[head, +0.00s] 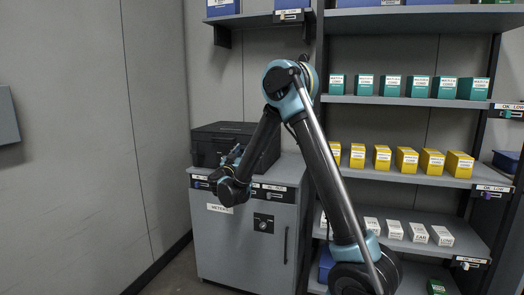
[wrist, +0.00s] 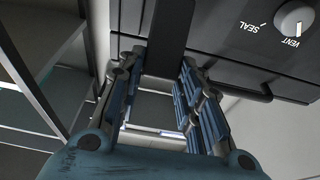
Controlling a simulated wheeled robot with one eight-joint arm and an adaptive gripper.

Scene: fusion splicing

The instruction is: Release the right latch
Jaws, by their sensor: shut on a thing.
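A black hard case (head: 213,143) sits on top of a grey cabinet. Its front fills the upper part of the wrist view (wrist: 235,65), which looks turned upside down. A flat black latch (wrist: 170,25), which appears to be the right latch, runs down from the case between my fingers. My gripper (wrist: 163,68) has its blue-padded fingers on both sides of this latch, shut on it. In the head view, my gripper (head: 236,156) is at the case's front and small. My arm hides part of the case, and the latch cannot be made out there.
A round knob (wrist: 296,18) marked VENT and SEAL is on the case, beside the latch. The grey cabinet (head: 225,245) has a METER label and a handle. Shelves (head: 430,178) with green, yellow and white boxes stand at right.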

